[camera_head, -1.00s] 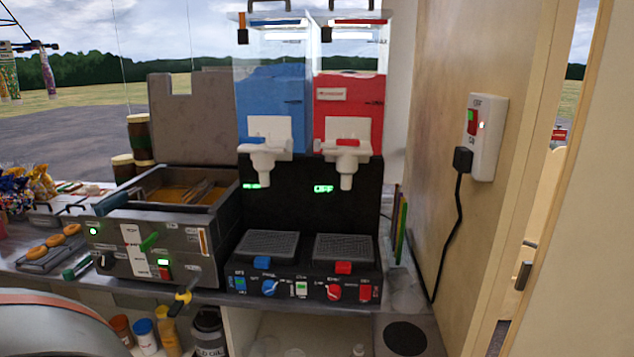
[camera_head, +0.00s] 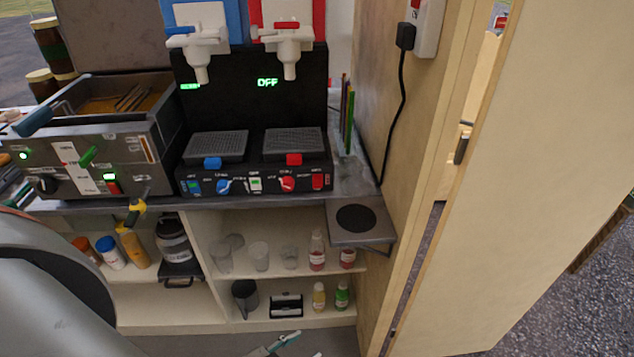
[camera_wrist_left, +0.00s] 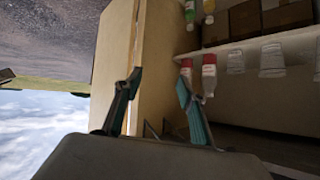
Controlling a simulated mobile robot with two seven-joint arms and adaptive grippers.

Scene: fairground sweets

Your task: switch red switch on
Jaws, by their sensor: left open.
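A red switch (camera_head: 317,181) sits at the right end of the slush machine's (camera_head: 255,180) black front panel, right of a red knob (camera_head: 287,184). The green display (camera_head: 267,83) above it reads OFF. The red switch is not visible there.
Shelves under the counter hold cups and bottles (camera_head: 317,252). A small bracket shelf (camera_head: 361,222) juts out right of the machine. A fryer (camera_head: 85,160) stands left. A wall socket (camera_head: 429,28) with a black cord is at upper right, beside an open door (camera_head: 490,190).

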